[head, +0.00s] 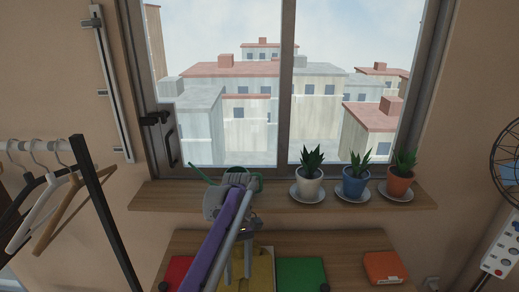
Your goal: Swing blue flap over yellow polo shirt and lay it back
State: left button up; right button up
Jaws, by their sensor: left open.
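The yellow polo shirt (262,268) lies on the table at the bottom of the head view, partly behind my arm and cut off by the picture edge. A red panel (178,269) is on its left and a green panel (301,271) on its right. I cannot make out the blue flap; it is hidden or out of the picture. My left gripper (238,271) is open and empty, pointing down over the yellow shirt. Whether its fingertips touch the shirt is not clear. My right gripper is not in view.
An orange folded item (383,267) lies on the table (345,247) at right. A rack with hangers (38,210) is at left, a fan (510,155) at right.

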pick_arm(q)
jog(key=s+a+r+m+t+p, duration=0.2)
jog(key=s+a+m+t, duration=0.2)
jog(key=s+a+t, duration=0.45)
jog(key=s+a+f+m+t+p, duration=0.1)
jog(key=s+f+m+t, duration=0.15)
jog(key=s, duration=0.45)
jog(key=s+a+f+m+t, duration=0.1)
jog(key=s+a+f+m, duration=0.1)
jog(key=s+f, duration=0.3)
jog(key=w+d+r+m+g+b, duration=0.2)
jog(key=w+d+m+g+b, duration=0.3)
jog(key=w+d+m+b, duration=0.6)
jog(key=shift+n, duration=0.95)
jog(key=f, duration=0.7)
jog(key=s+d+f, duration=0.1)
jog(key=f, duration=0.2)
jog(key=shift+d+f+b, duration=0.1)
jog(key=shift+f+b, duration=0.15)
jog(key=shift+b, duration=0.05)
grip_shut()
